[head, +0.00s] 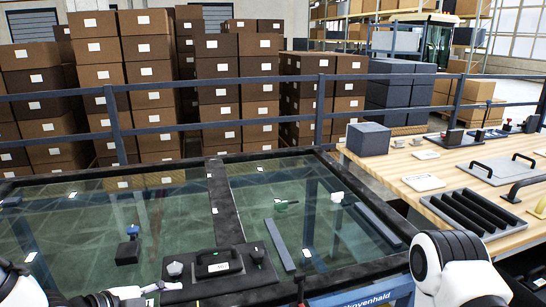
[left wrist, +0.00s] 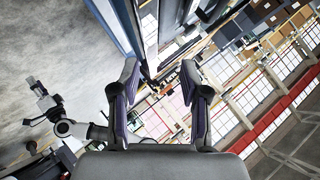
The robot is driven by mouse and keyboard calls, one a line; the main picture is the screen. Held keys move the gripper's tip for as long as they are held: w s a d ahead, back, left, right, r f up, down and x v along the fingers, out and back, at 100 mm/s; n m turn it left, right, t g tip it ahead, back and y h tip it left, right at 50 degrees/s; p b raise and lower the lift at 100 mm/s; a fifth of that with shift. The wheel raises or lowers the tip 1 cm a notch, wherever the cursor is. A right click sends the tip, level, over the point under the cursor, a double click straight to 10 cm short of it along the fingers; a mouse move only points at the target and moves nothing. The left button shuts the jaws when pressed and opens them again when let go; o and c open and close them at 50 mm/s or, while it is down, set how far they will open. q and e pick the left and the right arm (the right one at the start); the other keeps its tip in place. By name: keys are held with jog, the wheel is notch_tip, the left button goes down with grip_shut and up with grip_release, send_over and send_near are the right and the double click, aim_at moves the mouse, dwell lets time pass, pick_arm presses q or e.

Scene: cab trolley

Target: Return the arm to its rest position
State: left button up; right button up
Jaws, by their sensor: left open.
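My left gripper (left wrist: 160,80) shows in the left wrist view with its two fingers wide apart and nothing between them. In the head view, parts of my left arm (head: 100,298) show at the bottom left edge. The white link of my right arm (head: 450,265) is at the bottom right, in front of the wooden bench. In the left wrist view, an arm that looks like my right one (left wrist: 62,127) shows at the left, over grey floor. Its end is too small to tell whether the jaws are open.
A glass panel with a black frame (head: 228,203) fills the front left, with a black handled plate (head: 215,268) at its near edge. A wooden bench (head: 400,168) with several tools stands right. A blue railing (head: 322,103) and stacked boxes (head: 215,70) are behind.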

pick_arm(q)
jog(key=s+f+n+g+y+p, duration=0.1)
jog(key=s+f+n+g+p, duration=0.15)
jog(key=s+f, duration=0.55)
jog(key=s+f+n+g+y+p, duration=0.15)
jog(key=s+f+g, duration=0.35)
jog(key=f, duration=0.5)
jog(key=s+a+f+n+y+p, duration=0.1)
jog(key=s+a+f+n+y, duration=0.1)
jog(key=s+n, duration=0.3)
jog(key=s+a+f+n+g+y+p, duration=0.1)
jog(key=s+a+f+n+y, duration=0.1)
jog(key=s+f+n, duration=0.3)
jog(key=a+n, duration=0.1)
jog(key=n, duration=0.3)
jog(key=shift+a+f+n+p, duration=0.15)
jog(key=shift+a+n+p, duration=0.15)
jog(key=shift+a+n, duration=0.1)
pick_arm(e)
notch_tip(320, 180, up, 7)
jog(key=shift+s+f, duration=0.15)
jog(key=shift+s, duration=0.15)
pick_arm(q)
jog(key=shift+y, duration=0.25)
